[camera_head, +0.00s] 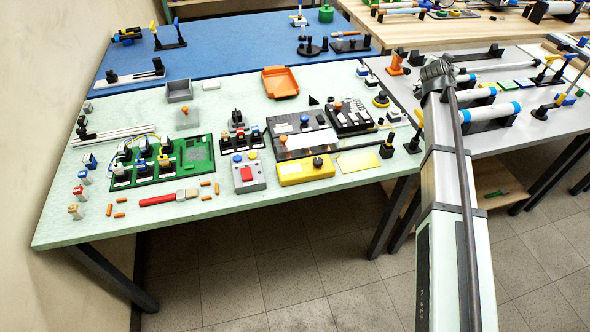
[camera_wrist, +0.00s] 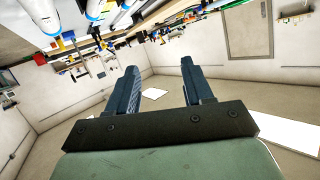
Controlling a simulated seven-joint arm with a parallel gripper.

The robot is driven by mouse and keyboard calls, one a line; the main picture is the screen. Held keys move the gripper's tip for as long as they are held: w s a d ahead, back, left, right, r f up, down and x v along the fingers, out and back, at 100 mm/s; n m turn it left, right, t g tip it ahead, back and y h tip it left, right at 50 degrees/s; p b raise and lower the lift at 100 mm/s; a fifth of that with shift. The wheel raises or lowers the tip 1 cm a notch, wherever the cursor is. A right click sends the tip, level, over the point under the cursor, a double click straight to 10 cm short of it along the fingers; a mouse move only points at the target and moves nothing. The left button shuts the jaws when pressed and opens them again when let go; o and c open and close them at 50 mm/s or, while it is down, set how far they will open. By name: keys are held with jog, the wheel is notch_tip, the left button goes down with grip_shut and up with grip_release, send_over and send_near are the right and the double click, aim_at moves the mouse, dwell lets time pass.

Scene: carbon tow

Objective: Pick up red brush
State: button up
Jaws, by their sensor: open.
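The red brush (camera_head: 168,197) lies flat near the front edge of the light green table, left of the middle. Its red handle points left and its pale bristle end points right. My gripper (camera_wrist: 160,84) shows in the wrist view with its two fingers apart and nothing between them. In the head view my arm reaches up the right side over the grey table, well to the right of the brush, and the fingers cannot be made out there. The brush does not show in the wrist view.
Small orange pieces (camera_head: 109,210) lie around the brush. A green circuit board (camera_head: 196,154) is behind it, and a grey box with a red button (camera_head: 248,174) stands to its right. Bare tabletop (camera_head: 165,224) lies in front of the brush.

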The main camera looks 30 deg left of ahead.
jog(key=s+a+f+m+g+y, duration=0.1)
jog(key=s+a+f+m+g, duration=0.1)
jog(key=s+a, duration=0.9)
jog(key=s+a+f+m+g+y, duration=0.1)
jog(key=s+a+f+g, duration=0.35)
jog(key=a, duration=1.05)
jog(key=s+a+m+g+y, duration=0.1)
jog(key=s+a+m, duration=0.1)
jog(key=s+a, duration=1.05)
jog(key=m+g+h, duration=0.2)
jog(key=g, duration=0.5)
send_near(157, 198)
notch_tip(157, 198, down, 8)
jog(key=shift+a+f, duration=0.1)
jog(key=shift+f, duration=0.1)
grip_shut()
